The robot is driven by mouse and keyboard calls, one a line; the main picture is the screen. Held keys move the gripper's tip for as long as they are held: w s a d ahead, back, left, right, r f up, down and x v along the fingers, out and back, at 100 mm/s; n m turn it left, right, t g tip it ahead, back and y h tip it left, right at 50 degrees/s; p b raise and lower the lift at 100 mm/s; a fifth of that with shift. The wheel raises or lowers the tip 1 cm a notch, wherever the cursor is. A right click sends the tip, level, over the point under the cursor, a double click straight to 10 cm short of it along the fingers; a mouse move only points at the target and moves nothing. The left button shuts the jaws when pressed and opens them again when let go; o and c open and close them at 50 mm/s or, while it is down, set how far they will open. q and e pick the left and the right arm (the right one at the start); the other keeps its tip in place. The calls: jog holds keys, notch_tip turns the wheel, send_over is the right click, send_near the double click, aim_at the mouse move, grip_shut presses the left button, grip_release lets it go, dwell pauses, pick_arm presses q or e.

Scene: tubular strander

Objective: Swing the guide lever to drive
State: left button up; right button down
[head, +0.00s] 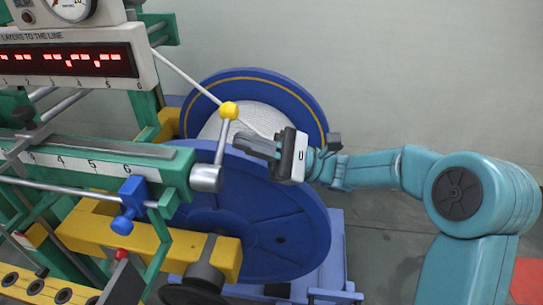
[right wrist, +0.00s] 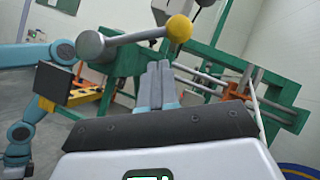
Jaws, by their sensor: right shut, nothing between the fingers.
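The guide lever is a grey rod (head: 221,140) with a yellow ball (head: 229,110) on top, rising from a grey hub (head: 206,179) at the end of the green beam. It stands nearly upright, leaning slightly right in the head view. In the right wrist view its yellow ball (right wrist: 179,28) and hub (right wrist: 89,44) show beyond the fingertips. My right gripper (head: 243,144) is shut and empty, just right of the rod and below the ball. I cannot tell whether it touches the rod.
A blue reel (head: 285,235) stands below my right gripper, and another blue reel with white strand (head: 309,113) stands behind it. A blue clamp (head: 131,198) hangs under the scale on the green beam (head: 175,165). A red digit display (head: 65,61) is at upper left. Floor at right is open.

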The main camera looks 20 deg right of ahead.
pick_arm(q)
jog(key=shift+f, duration=0.2)
pick_arm(e)
jog(key=shift+s+a+r, duration=0.25)
jog(key=shift+a+r, duration=0.05)
jog(key=shift+r, duration=0.3)
jog(key=shift+s+a+r, duration=0.25)
jog(key=shift+r, duration=0.35)
pick_arm(q)
jog(key=shift+d, duration=0.1)
pick_arm(e)
jog(key=shift+r, duration=0.1)
